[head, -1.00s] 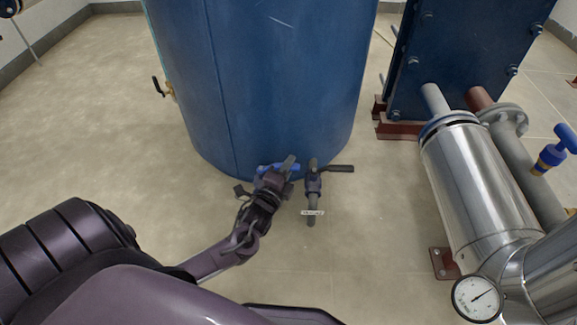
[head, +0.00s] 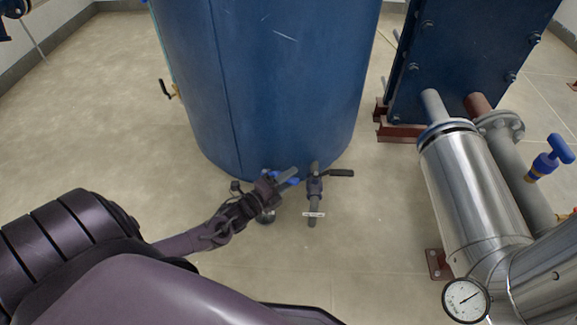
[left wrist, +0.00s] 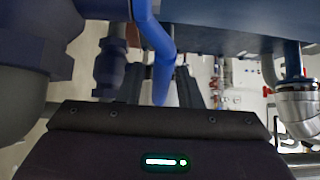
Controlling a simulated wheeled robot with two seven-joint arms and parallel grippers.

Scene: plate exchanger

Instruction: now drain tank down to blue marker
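The large blue tank (head: 290,70) stands upright at centre. At its foot is a blue valve handle (head: 293,181), partly hidden by my left gripper (head: 284,180). In the left wrist view the blue handle (left wrist: 160,60) runs between the two dark fingers (left wrist: 160,88), with a visible gap beside it; the gripper looks open around it. A pale strip (head: 158,32) runs up the tank's left edge; I cannot make out a blue marker or liquid level. My right gripper is not in view.
Just right of the gripper is a grey valve pipe with a white label (head: 313,214) and a dark lever (head: 341,173). A steel pipe assembly (head: 470,190) with a dial gauge (head: 466,300) stands at right. The floor left of the tank is clear.

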